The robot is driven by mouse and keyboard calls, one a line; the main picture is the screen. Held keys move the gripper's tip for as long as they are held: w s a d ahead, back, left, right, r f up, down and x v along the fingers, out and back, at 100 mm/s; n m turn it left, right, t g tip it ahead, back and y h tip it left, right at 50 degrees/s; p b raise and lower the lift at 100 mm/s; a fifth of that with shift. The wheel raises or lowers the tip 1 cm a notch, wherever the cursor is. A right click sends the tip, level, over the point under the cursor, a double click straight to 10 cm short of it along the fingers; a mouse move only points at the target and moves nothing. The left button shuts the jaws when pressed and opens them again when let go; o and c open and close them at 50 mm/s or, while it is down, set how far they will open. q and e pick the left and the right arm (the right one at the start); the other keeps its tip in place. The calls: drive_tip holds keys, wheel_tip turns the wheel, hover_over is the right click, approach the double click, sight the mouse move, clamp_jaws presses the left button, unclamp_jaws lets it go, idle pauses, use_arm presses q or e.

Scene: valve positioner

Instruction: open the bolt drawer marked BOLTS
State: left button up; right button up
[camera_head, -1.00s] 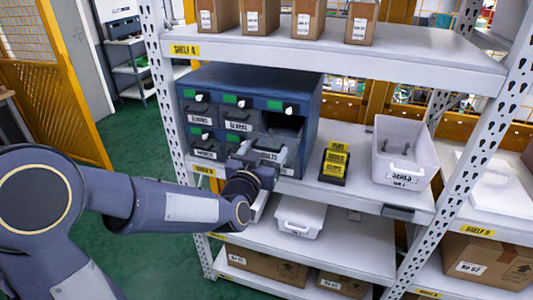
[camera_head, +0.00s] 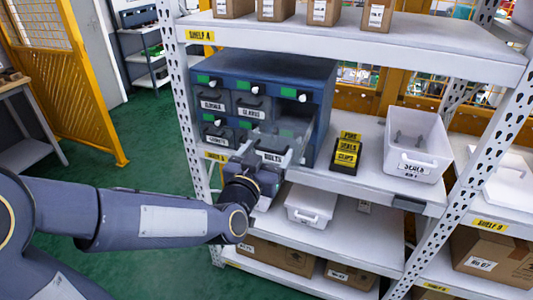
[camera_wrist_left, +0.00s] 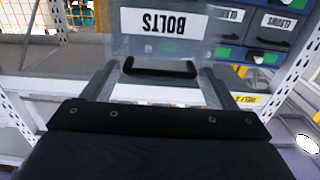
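The blue-grey drawer cabinet (camera_head: 318,85) stands on the shelf in the head view. In the left wrist view the BOLTS label (camera_wrist_left: 163,23) is upside down, and the drawer's black handle (camera_wrist_left: 160,67) lies between my two fingers. My left gripper (camera_head: 246,163) is at the drawer front; its fingertips (camera_wrist_left: 162,72) appear to meet the handle's two ends. My right gripper is in neither view.
A black box with yellow labels (camera_head: 347,151) and a white bin (camera_head: 417,145) stand to the right. A perforated post (camera_head: 190,120) stands left.

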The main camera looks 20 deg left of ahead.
use_arm(q)
drive_tip(key=shift+o, duration=1.3)
drive_tip(key=s, duration=0.8)
drive_tip(key=shift+a, duration=0.15)
drive_tip(key=s+a+f+n+g+h, duration=0.1)
drive_tip(key=s+f+g, duration=0.4)
drive_tip(key=s, duration=0.4)
drive_tip(key=s+a+f+n+g+h, duration=0.1)
drive_tip(key=s+f+g+h, duration=0.1)
drive_tip(key=s+f+g, duration=0.4)
drive_tip(key=s+g, duration=0.1)
drive_tip(key=s, duration=0.1)
drive_tip(key=shift+s, duration=0.35)
